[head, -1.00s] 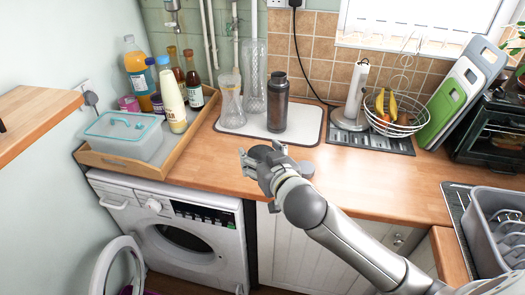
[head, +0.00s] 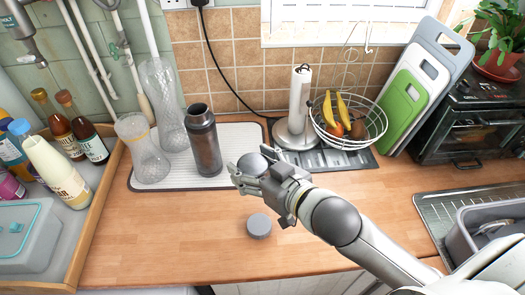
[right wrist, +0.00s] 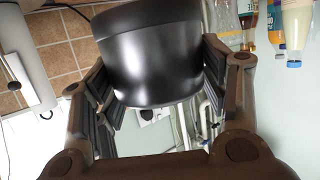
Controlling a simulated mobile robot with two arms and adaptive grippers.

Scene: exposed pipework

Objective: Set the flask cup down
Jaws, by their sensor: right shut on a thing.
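The flask cup (right wrist: 150,55) is a glossy black cup, and in the right wrist view it sits between the two fingers. In the head view the cup shows as a dark rounded shape (head: 252,163) at the fingertips. My right gripper (head: 248,173) is shut on it, above the counter near the mat's front right corner. The dark flask (head: 204,142) stands upright on the mat, left of the gripper and apart from it. A grey round disc (head: 258,226) lies on the counter in front of the gripper. My left gripper is not in view.
The pale mat (head: 220,180) also carries two clear glass vessels (head: 150,150). A wooden tray (head: 90,220) with bottles is on the left. A paper towel holder (head: 298,110) and fruit basket (head: 348,125) stand behind. The counter's front left (head: 160,235) is clear.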

